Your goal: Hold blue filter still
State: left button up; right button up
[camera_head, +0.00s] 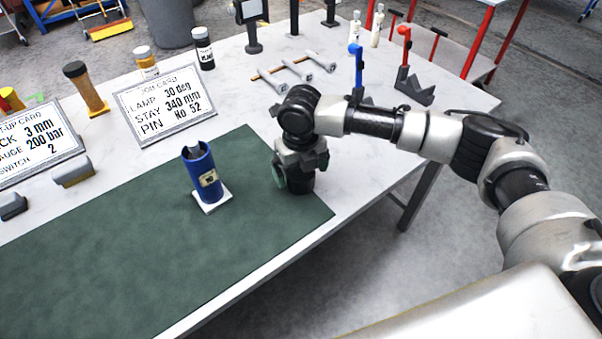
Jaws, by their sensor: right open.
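The blue filter (210,170), a dark blue cylinder with a pale label, stands upright on a small white square base (212,202) on the green mat (120,250). Its top edge is notched and looks open. My right gripper (289,178) points down at the right part of the mat, to the right of the filter and clearly apart from it. It is open and I see nothing in it. My arm hides part of its fingers. My left gripper is not in view.
A job card (165,104) stands behind the filter, with another card (38,142) at the left. Blue (357,70) and red (403,72) levers stand behind my right arm. The mat's front is clear.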

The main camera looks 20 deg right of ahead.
notch_tip(320, 180, down, 2)
jog(key=shift+f, duration=0.1)
jog(key=c, duration=1)
jog(key=shift+r, duration=0.65)
notch_tip(320, 180, up, 3)
jog(key=shift+f, duration=0.2)
jog(key=s+d+r+b, duration=0.1)
jog(key=s+d+r, duration=0.4)
jog(key=d, duration=0.5)
notch_tip(320, 180, up, 2)
jog(key=shift+d+r, duration=0.1)
jog(key=shift+d, duration=0.15)
